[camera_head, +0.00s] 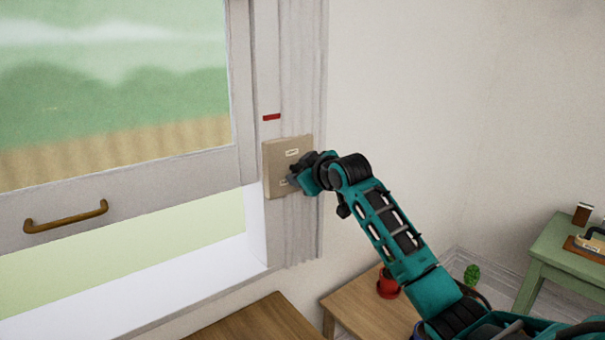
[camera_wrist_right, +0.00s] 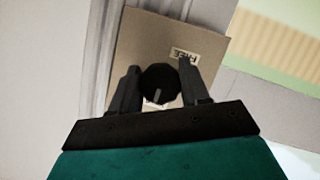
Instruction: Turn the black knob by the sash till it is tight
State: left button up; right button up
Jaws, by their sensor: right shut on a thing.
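The black knob (camera_wrist_right: 160,84) sits on a tan plate (camera_wrist_right: 140,40) in the right wrist view, with a pale pointer line on its face. My right gripper (camera_wrist_right: 158,88) is shut on the knob, one finger on each side. In the head view the tan plate (camera_head: 284,155) is fixed to the window frame right of the sash (camera_head: 130,190). The right gripper (camera_head: 298,181) covers the knob there. A label reading "FREE" (camera_wrist_right: 185,54) shows beside the knob; another label is partly hidden. My left gripper is not in view.
The sash stands raised above an open gap, with a brass handle (camera_head: 66,217) on its lower rail. A red mark (camera_head: 271,117) is above the plate. Below are a wooden table (camera_head: 360,308) with a red pot (camera_head: 388,285) and a green table (camera_head: 565,258).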

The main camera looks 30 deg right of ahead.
jog(key=shift+f, duration=0.15)
jog(key=o, duration=1)
jog(key=v, duration=1.3)
jog(key=shift+b, duration=0.3)
jog(key=shift+w, duration=0.1)
